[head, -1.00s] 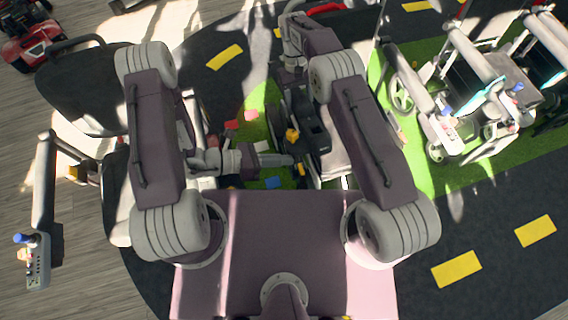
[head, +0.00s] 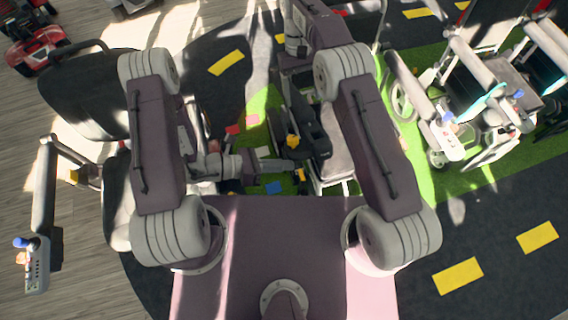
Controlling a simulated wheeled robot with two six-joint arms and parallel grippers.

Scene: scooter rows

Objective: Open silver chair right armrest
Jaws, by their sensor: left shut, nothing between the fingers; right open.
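A pale grey seat (head: 337,168) with a long black part (head: 307,122) along its left side lies below my arms. I cannot tell for sure whether this is the silver chair or whether the black part is its armrest. My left gripper (head: 290,165) is shut and empty, pointing right, its tip close to the black part in the picture; contact cannot be told. My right gripper (head: 289,78) is above it, near the black part's far end. Its fingers are open but hard to make out against the dark background. My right arm hides part of the seat.
A dark-backed chair (head: 85,95) stands at left, with a pale arm bearing a control box (head: 36,265) reaching out from it. Silver-framed chairs (head: 470,100) stand on green ground at right. A red scooter (head: 30,40) is at far left. Dark road lies clear at lower right.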

